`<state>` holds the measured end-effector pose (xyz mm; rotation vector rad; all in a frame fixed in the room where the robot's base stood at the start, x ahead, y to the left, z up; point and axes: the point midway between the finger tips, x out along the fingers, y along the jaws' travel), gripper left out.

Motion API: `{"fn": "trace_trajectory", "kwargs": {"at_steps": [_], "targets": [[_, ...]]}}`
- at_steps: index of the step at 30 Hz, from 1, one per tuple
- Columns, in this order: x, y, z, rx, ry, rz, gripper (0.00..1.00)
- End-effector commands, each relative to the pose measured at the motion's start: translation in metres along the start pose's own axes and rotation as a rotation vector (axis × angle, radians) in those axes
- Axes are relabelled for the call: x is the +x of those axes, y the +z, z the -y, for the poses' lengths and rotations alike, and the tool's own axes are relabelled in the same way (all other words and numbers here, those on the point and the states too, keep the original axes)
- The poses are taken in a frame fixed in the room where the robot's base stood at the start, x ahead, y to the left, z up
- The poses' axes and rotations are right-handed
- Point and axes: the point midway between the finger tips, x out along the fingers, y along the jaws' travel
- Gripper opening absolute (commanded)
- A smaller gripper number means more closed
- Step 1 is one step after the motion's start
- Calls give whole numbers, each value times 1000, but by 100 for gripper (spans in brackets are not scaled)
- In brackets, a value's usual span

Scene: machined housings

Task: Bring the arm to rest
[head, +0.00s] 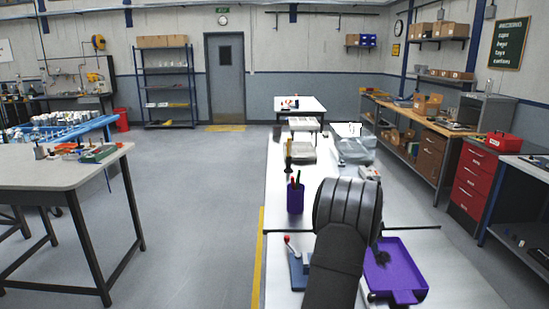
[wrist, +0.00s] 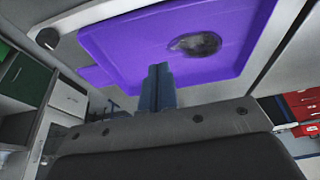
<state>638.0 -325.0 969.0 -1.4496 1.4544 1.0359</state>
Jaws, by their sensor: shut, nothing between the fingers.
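My gripper (wrist: 158,70) shows in the wrist view with its two bluish-grey fingers together and nothing between them. In that view the fingers point at a purple tray (wrist: 120,42). A dark grey, rounded metal part (wrist: 196,44) lies in the tray, apart from the fingertips. In the head view my dark arm stands over the long bench, and I cannot make out the fingers there. The purple tray (head: 408,283) is to the right of the arm, partly hidden by it. A small dark shape (head: 383,258) shows inside the tray.
A purple pen cup (head: 295,197) stands on the bench left of my arm. A blue device with a red-knobbed lever (head: 297,262) is nearer. A clear plastic bin (head: 354,148) and a grey box (head: 297,152) stand farther back. The floor left of the bench is clear.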

Motion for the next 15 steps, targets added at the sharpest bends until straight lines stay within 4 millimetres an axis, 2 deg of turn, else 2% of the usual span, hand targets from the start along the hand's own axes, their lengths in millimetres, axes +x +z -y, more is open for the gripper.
{"fn": "trace_trajectory", "kwargs": {"at_steps": [9, 15], "targets": [[65, 0, 0, 1, 0, 0, 0], [53, 40, 1, -3, -5, -1, 0]]}}
